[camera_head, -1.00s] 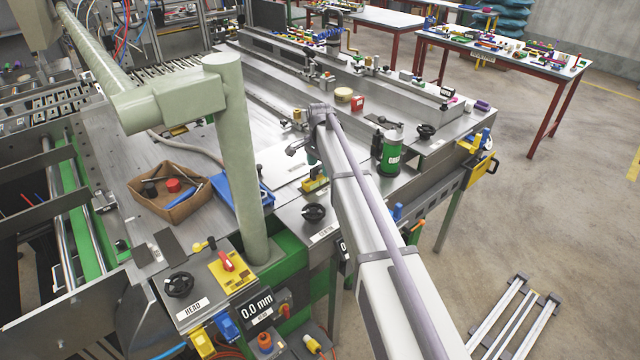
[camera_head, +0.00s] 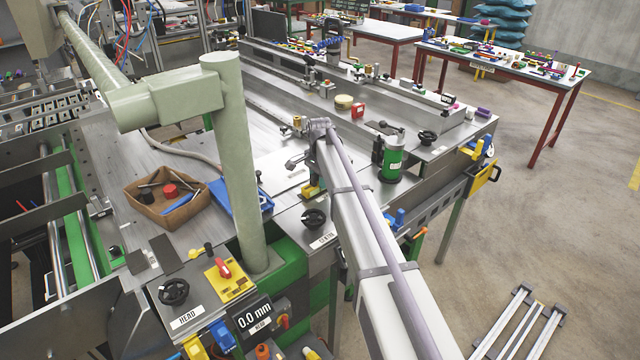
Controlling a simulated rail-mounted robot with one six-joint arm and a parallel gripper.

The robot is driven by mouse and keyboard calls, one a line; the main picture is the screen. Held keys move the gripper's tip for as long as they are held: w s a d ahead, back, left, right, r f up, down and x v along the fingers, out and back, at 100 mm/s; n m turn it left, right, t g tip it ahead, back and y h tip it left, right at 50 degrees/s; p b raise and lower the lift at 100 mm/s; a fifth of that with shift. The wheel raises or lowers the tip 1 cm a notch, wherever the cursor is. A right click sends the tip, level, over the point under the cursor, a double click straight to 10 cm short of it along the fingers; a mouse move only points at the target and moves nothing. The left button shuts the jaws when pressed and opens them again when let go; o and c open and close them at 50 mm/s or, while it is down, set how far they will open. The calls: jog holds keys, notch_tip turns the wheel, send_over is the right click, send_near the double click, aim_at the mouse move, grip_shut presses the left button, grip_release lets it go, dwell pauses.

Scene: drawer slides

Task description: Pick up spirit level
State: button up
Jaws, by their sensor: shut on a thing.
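My arm reaches from the lower right of the view up to the bench, its wrist over the bench top. My gripper (camera_head: 311,181) is below the wrist, small and partly hidden by my arm. It is shut on a small yellow piece that appears to be the spirit level (camera_head: 312,191). Its fingertips are too small to make out. The yellow piece is low over or on the bench, beside a pale flat plate (camera_head: 284,172); I cannot tell whether it touches the surface.
A green can (camera_head: 392,160) stands right of my arm. A black knob (camera_head: 314,218) is just below the yellow piece. Long metal rails lie behind.

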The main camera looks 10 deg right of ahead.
notch_tip(320, 180, up, 10)
jog(key=p, duration=1)
jog(key=shift+r, duration=0.2)
